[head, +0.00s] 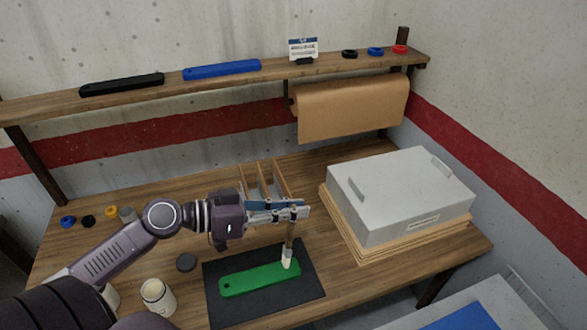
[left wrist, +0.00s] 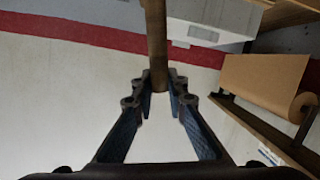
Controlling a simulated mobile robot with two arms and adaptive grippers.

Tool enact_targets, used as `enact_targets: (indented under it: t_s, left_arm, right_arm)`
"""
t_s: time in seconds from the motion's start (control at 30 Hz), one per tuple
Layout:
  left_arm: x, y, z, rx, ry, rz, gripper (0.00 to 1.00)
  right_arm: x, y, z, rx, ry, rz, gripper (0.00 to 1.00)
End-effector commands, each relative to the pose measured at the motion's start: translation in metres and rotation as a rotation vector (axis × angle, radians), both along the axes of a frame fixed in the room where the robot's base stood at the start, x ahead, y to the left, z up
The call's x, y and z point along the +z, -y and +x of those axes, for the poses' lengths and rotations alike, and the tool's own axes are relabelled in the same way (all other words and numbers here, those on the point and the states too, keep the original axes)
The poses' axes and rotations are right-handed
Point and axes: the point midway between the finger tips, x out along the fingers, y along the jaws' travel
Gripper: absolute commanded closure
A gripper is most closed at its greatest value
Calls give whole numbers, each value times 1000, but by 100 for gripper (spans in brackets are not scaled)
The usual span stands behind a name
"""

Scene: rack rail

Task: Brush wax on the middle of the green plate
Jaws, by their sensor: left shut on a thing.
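The green plate (head: 259,278) lies on a dark mat (head: 312,284) on the wooden bench. My left gripper (head: 302,209) is above the plate's right end and is shut on the brush (head: 289,246), which hangs upright with its pale bristles down. The bristle tip is at the plate's right end; I cannot tell whether it touches. In the left wrist view the brush handle (left wrist: 156,40) stands between the fingers. My right gripper is not in view.
A grey lidded box (head: 400,195) on wooden boards stands at the right. A wooden divider rack (head: 262,180) is behind my gripper. The shelf (head: 220,80) holds a black and a blue bar; a brown paper roll (head: 350,108) hangs below. Small coloured rings lie at the bench's left.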

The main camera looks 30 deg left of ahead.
Motion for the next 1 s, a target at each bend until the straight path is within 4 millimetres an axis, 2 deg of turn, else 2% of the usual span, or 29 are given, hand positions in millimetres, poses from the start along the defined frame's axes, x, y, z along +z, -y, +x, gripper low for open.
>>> enact_targets:
  t_s: [0.03,0.1,0.3,0.47,0.8,1.0]
  left_arm:
    - [14,-10,6,36,-5,-6,100]
    - [18,-24,14,81,-6,-13,100]
    - [21,-45,26,154,-5,-23,100]
    - [11,-48,27,163,-5,-24,100]
    - [-25,-47,27,161,-4,-23,100]
    - [-31,-47,27,161,-3,-23,100]
  right_arm:
    - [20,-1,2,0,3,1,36]
    - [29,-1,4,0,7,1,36]
    - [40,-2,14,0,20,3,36]
    - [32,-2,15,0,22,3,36]
    - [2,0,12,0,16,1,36]
    - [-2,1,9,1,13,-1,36]
